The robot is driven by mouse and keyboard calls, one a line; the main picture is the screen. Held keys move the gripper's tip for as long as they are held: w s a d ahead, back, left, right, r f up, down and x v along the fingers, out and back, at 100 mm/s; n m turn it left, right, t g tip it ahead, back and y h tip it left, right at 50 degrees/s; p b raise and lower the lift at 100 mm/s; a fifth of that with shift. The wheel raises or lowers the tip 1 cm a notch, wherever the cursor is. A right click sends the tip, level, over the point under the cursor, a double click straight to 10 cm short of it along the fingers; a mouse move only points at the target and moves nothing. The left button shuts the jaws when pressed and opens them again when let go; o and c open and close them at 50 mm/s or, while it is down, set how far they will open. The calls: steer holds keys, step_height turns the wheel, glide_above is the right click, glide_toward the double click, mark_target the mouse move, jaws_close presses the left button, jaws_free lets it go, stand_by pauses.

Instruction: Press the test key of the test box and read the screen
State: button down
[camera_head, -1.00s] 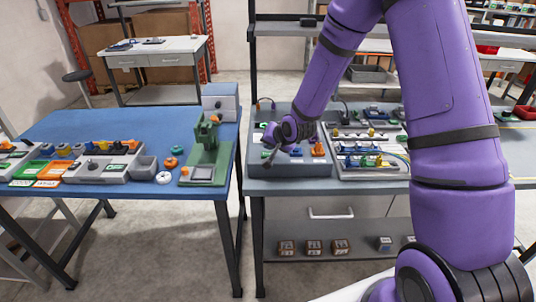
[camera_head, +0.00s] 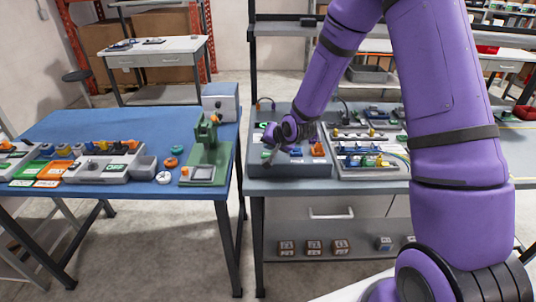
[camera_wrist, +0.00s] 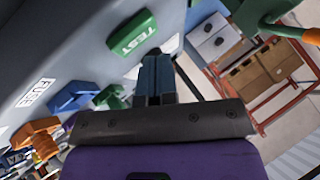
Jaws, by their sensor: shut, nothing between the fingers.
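The test box (camera_head: 290,171) is a grey box at the left end of the grey bench in the head view. In the wrist view its green key marked TEST (camera_wrist: 132,33) is at the upper middle. My gripper (camera_wrist: 155,62) is shut and empty, with its fingertips close beside the TEST key. I cannot tell whether they touch it. In the head view my gripper (camera_head: 268,150) is low over the left part of the box. No readable screen shows in either view; my arm hides part of the box.
In the wrist view a FUSE label (camera_wrist: 36,95), a blue part (camera_wrist: 72,97) and an orange part (camera_wrist: 35,137) are on the same box. A tray of connectors (camera_head: 372,170) stands to its right. A green press (camera_head: 207,160) is on the blue table at left.

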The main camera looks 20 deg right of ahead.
mark_target(270, 153)
steer(key=shift+f, duration=0.15)
steer(key=shift+f, duration=0.25)
steer(key=shift+f, duration=0.5)
stand_by(0.8)
steer(key=shift+r, duration=0.9)
steer(key=shift+r, duration=0.1)
steer(key=shift+r, duration=2.4)
